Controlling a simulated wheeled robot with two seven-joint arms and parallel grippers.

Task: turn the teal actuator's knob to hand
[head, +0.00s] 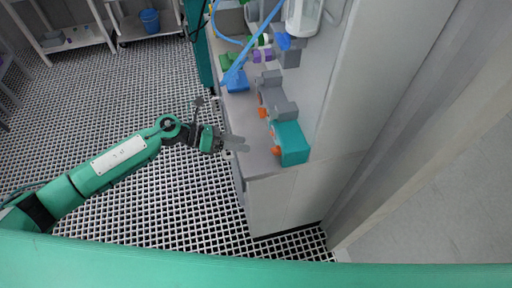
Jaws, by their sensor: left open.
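The teal actuator (292,143) is a box at the near end of the grey bench, against the pale wall. Its orange knob (276,151) sticks out from its left side, toward the bench's front edge. The knob is too small for me to read its setting. My left gripper (243,145) reaches in from the left over the bench's front edge. It is open and empty, a short gap to the left of the knob, with its fingers pointing at it. My right gripper is not in view.
Grey units (279,106) with another orange knob (262,112) stand just beyond the teal actuator. Farther along are blue pipework (248,48), a blue block (236,81) and purple parts (263,56). A cart with a blue bucket (150,21) stands far back. The grating floor at left is clear.

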